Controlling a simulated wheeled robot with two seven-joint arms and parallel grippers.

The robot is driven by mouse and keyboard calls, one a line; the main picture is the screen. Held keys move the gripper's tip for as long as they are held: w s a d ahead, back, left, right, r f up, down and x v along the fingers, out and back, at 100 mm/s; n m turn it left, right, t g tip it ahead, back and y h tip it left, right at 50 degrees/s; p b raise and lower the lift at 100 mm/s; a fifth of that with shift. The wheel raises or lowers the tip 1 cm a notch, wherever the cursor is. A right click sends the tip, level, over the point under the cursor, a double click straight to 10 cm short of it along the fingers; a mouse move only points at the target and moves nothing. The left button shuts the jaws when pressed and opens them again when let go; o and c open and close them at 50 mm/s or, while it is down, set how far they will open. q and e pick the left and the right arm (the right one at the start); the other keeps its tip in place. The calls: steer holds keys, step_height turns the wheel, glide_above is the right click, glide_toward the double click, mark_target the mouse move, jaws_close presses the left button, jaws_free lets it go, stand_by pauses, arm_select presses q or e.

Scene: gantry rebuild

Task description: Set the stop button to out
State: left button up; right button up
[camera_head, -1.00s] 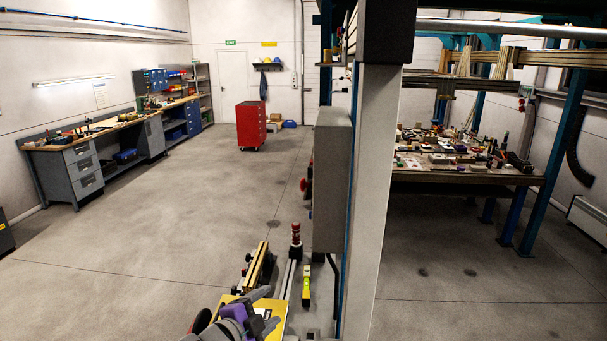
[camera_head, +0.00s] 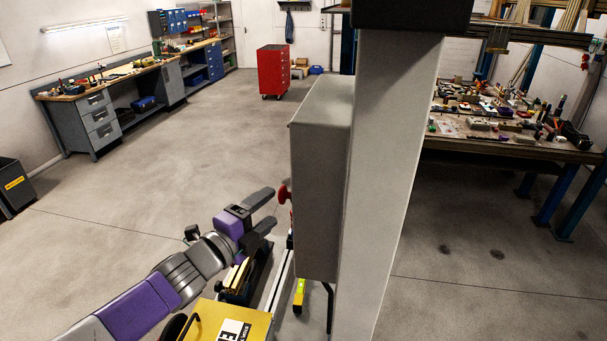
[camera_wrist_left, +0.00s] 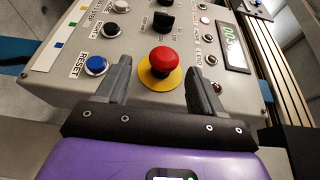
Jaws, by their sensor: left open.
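The stop button (camera_wrist_left: 163,62) is a red mushroom head over a yellow disc on a grey control panel (camera_wrist_left: 140,98) in the left wrist view. In the head view the red button (camera_head: 283,193) sticks out from the left side of the grey box (camera_head: 318,180). My left gripper (camera_head: 269,210) is open, with its fingertips close to the button. In the left wrist view the fingers of my left gripper (camera_wrist_left: 160,72) stand on either side of the button, with gaps visible. Whether the button is in or out I cannot tell. My right gripper is not in view.
The panel also carries a blue RESET button (camera_wrist_left: 95,65), black knobs (camera_wrist_left: 163,22) and a digital display (camera_wrist_left: 232,45). A pale column (camera_head: 390,180) stands beside the box. A yellow box (camera_head: 230,322) lies below my left arm. Open floor extends to the left.

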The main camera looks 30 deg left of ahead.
mark_target(283, 195)
arm_select(q)
steer(key=shift+w+d+r, duration=0.1)
steer(key=shift+w+d, duration=0.1)
steer(key=shift+w, duration=0.75)
steer(key=shift+w+d+r, duration=0.1)
steer(key=shift+w+d, duration=0.1)
steer(key=shift+w, duration=0.75)
steer(key=shift+w+d+r, duration=0.1)
steer(key=shift+w+d, duration=0.1)
steer(key=shift+w, duration=0.75)
steer(key=shift+w, duration=0.1)
jaws_close()
